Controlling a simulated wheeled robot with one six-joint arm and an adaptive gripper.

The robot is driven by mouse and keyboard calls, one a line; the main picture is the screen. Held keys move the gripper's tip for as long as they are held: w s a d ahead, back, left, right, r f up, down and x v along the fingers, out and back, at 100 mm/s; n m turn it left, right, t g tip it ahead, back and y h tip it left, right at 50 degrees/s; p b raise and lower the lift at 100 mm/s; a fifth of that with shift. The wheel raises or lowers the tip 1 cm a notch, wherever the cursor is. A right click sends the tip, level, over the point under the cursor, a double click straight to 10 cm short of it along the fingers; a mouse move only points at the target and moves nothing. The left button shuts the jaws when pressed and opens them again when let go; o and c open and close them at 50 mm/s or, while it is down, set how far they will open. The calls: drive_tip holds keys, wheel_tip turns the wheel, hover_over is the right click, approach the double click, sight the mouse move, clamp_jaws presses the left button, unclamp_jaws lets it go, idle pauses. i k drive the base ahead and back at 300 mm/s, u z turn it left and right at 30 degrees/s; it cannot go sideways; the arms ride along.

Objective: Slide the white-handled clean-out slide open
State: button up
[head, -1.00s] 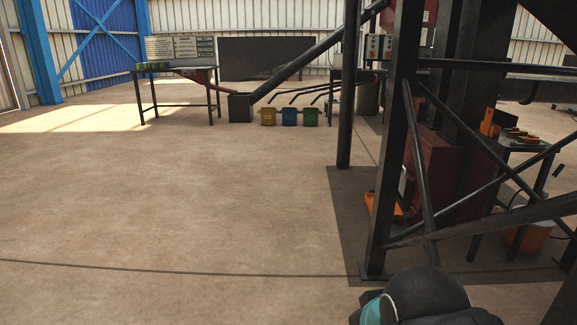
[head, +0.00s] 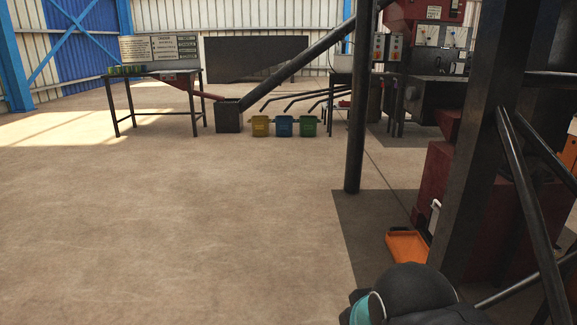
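A small white handle-like part (head: 435,207) shows at the left side of a dark red machine body (head: 447,170), low down and just left of a thick dark post. It looks like the handle of the clean-out slide, but it is too small and too partly hidden by the post to tell the slide's position. An orange tray (head: 408,246) lies on the floor below it. A dark rounded part of my own arm with a teal band shows at the bottom of the head view. My gripper itself is not in view.
A thick dark post (head: 478,140) and slanted braces (head: 535,210) stand close on the right. A thinner post (head: 354,120) stands farther back. A table (head: 155,73), a dark bin (head: 228,116) and coloured bins (head: 284,126) are far off. Open floor (head: 180,230) fills the left and middle.

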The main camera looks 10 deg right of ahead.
sight(435, 210)
drive_tip(key=z, duration=0.4)
drive_tip(key=i, duration=1.9)
drive_tip(key=z, duration=0.5)
drive_tip(key=i, duration=1.15)
drive_tip(key=z, duration=0.9)
